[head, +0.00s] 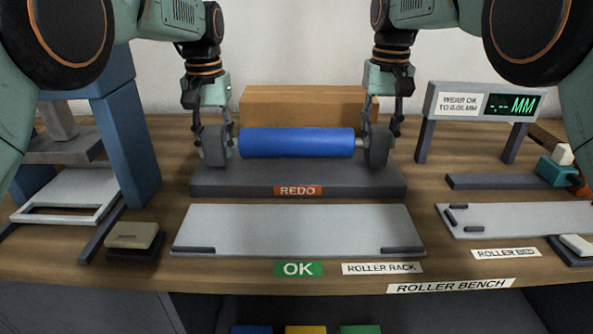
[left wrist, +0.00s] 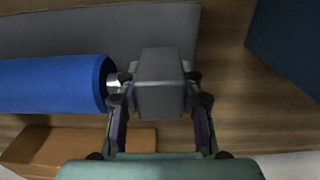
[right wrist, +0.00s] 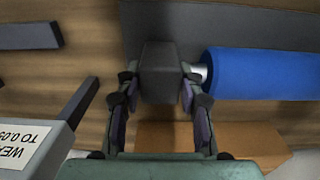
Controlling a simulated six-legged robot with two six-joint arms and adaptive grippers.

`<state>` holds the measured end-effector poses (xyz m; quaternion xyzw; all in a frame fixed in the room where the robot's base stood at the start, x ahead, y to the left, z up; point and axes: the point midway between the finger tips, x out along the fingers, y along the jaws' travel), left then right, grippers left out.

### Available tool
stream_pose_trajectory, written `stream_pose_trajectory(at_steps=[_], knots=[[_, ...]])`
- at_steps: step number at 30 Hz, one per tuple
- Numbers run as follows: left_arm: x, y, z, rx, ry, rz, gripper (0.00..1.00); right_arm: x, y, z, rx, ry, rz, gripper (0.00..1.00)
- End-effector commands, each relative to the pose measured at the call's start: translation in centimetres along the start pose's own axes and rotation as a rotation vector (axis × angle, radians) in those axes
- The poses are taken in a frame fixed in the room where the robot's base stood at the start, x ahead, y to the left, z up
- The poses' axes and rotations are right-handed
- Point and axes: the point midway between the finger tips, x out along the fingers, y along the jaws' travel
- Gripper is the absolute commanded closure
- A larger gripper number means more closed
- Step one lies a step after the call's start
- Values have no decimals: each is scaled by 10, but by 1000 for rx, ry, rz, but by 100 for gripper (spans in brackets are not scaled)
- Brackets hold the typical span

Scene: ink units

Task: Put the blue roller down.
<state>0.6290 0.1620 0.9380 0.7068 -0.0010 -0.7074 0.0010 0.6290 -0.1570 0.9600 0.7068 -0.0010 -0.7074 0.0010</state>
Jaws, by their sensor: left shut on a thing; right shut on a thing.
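The blue roller (head: 297,143) lies level, with a dark grey end block at each end. My left gripper (head: 215,143) is shut on its left end block, which also shows in the left wrist view (left wrist: 160,85). My right gripper (head: 379,143) is shut on its right end block, seen too in the right wrist view (right wrist: 161,72). The roller is over the back of the dark grey slab with the REDO label (head: 297,190). I cannot tell whether it touches the slab. The light grey plate with the OK label (head: 297,230) in front is empty.
A cardboard box (head: 300,97) stands close behind the roller. A gauge display (head: 487,103) stands at right, above the roller bed (head: 530,219). A blue-framed press (head: 125,145) and a beige pad (head: 132,235) are at left.

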Motion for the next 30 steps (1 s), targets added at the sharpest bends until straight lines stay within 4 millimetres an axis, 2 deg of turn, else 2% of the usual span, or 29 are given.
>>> stream_pose_trajectory(at_steps=[10, 11, 18, 30], knots=[[13, 0, 0, 0, 3, 0, 100, 12, 0, 0, 0, 3, 0, 100], [13, 0, 0, 0, 0, 0, 61, 13, 0, 0, 0, 0, 0, 61], [12, 0, 0, 0, 0, 0, 41, 12, 0, 0, 0, 0, 0, 41], [12, 0, 0, 0, 0, 0, 40, 12, 0, 0, 0, 0, 0, 40]])
